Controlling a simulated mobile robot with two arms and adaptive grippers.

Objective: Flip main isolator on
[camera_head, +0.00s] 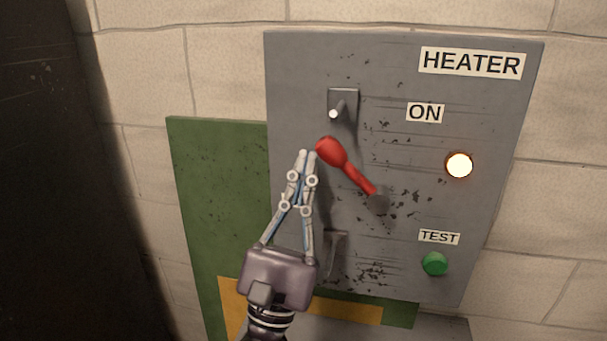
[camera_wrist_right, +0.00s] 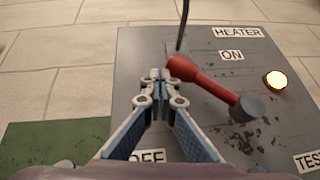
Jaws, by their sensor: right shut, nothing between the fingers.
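The main isolator is a red lever (camera_head: 347,168) on the grey heater panel (camera_head: 300,70). Its pivot is at the lower right, and its knob end points up and left. The lever also shows in the right wrist view (camera_wrist_right: 207,81). My right gripper (camera_head: 308,154) is shut and empty, with its fingertips just left of the red knob. In the right wrist view the fingertips (camera_wrist_right: 160,75) are close beside the knob; I cannot tell whether they touch. The "ON" label (camera_head: 425,112) is above and right of the lever. My left gripper is not in view.
A metal bracket (camera_head: 343,103) juts out above the lever. A round lamp (camera_head: 459,165) glows at the right, above a green "TEST" button (camera_head: 435,263). An "OFF" label (camera_wrist_right: 148,157) shows low in the wrist view. A green board (camera_head: 215,190) is left of the panel.

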